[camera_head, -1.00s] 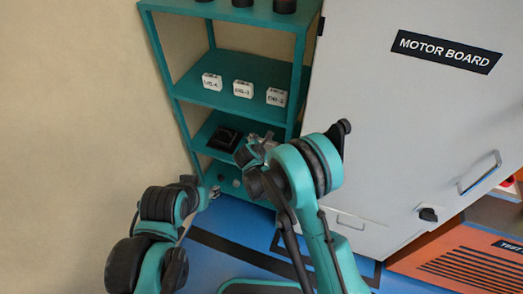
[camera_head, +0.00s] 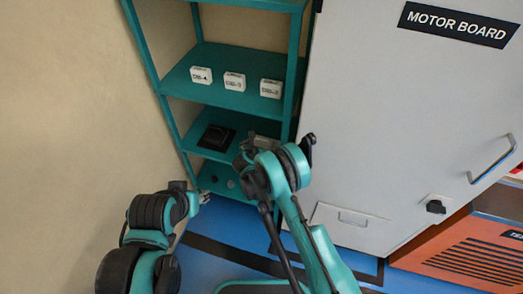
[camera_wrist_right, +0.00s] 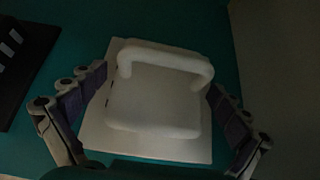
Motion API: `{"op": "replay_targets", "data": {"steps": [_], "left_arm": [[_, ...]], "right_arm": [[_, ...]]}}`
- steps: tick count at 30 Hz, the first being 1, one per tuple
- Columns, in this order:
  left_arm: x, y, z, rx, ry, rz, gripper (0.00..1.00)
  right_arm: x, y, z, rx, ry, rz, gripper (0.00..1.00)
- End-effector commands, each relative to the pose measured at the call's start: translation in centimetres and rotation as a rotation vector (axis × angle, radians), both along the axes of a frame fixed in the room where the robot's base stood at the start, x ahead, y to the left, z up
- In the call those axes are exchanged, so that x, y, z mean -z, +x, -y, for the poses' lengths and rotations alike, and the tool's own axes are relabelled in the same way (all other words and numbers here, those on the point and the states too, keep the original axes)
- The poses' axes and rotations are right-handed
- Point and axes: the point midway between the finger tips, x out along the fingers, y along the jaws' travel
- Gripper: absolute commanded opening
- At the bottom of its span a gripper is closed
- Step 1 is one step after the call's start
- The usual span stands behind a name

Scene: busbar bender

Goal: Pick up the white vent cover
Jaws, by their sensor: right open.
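The white vent cover (camera_wrist_right: 160,100) is a pale square plate with a raised, rounded handle, lying on a teal shelf in the right wrist view. My right gripper (camera_wrist_right: 160,82) is open, with one finger on each side of the cover and gaps between the fingers and the handle. In the head view, the right gripper (camera_head: 246,153) is at the shelf with the dark square item, largely hidden by its own arm; a pale part of the cover (camera_head: 266,141) shows behind it. My left gripper (camera_head: 203,196) is small and low beside the rack; its jaws are unclear.
A black square item (camera_head: 216,138) lies left of the cover on the same shelf. The shelf above (camera_head: 215,93) holds three small white labelled blocks. The grey motor board cabinet (camera_head: 400,120) stands close on the right. An orange unit (camera_head: 455,255) is at lower right.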

Motion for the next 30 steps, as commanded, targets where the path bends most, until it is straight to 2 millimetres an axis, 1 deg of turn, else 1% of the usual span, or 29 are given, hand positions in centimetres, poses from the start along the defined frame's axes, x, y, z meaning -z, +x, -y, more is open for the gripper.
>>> {"op": "replay_targets", "data": {"steps": [6,8,9,11,12,13,20,23,26,30], "left_arm": [[0.0,0.0,0.0,0.000,0.000,0.000,0.40],[0.0,0.0,0.0,0.000,0.000,0.000,0.40],[0.0,0.0,0.0,0.000,0.000,0.000,0.40],[0.0,0.0,0.0,0.000,0.000,0.000,0.40],[0.0,0.0,0.0,0.000,0.000,0.000,0.40],[0.0,0.0,0.0,0.000,0.000,0.000,0.40],[0.0,0.0,0.0,0.000,0.000,0.000,0.40],[-0.3,0.0,0.0,0.000,0.000,0.000,0.40],[-1.0,0.0,0.0,0.000,0.000,0.000,0.40],[-2.4,0.0,0.0,0.000,0.000,0.000,0.40]], "right_arm": [[0.0,0.1,0.0,-0.001,0.001,0.000,1.00],[0.0,0.1,0.0,-0.001,0.001,0.000,0.84],[0.0,0.1,0.0,-0.001,0.001,0.000,0.74],[0.0,0.1,0.0,-0.001,0.001,0.000,0.58],[0.0,0.1,0.0,-0.001,0.001,0.000,0.47],[0.0,0.1,0.0,0.000,0.001,0.000,0.46],[0.0,0.1,0.0,0.000,0.002,-0.001,0.46],[-0.5,0.1,0.0,0.000,0.002,-0.001,0.46],[-2.0,0.1,0.0,0.000,0.001,0.000,0.46],[-5.0,0.1,0.0,0.000,0.001,0.000,0.46]]}}
